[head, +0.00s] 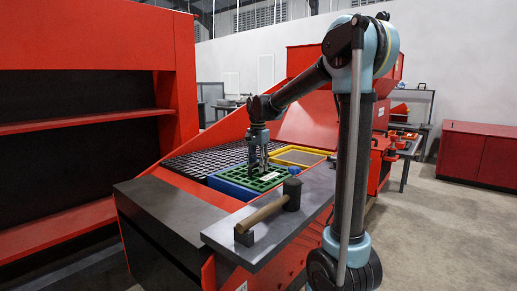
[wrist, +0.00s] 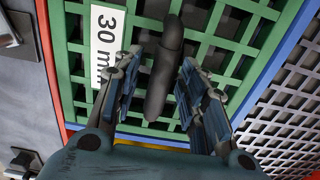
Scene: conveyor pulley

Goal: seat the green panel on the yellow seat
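The green panel (head: 249,177) is a square grid lying in a blue frame (head: 232,188) on the red machine. In the wrist view the green panel (wrist: 233,58) carries a white "30 m…" label and a dark raised handle (wrist: 165,68). The yellow seat (head: 321,153) is a yellow-rimmed frame just behind and to the right of the panel. My gripper (head: 259,164) points down over the panel. In the wrist view my gripper (wrist: 161,62) has its fingers on either side of the handle, with visible gaps. It is open and holds nothing.
A hammer (head: 265,211) with a wooden handle lies on the grey ledge (head: 232,235) in front. A small blue object (head: 294,170) sits by the panel's right corner. A dark grid deck (head: 205,158) lies to the left. A red sloped wall (head: 310,122) rises behind.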

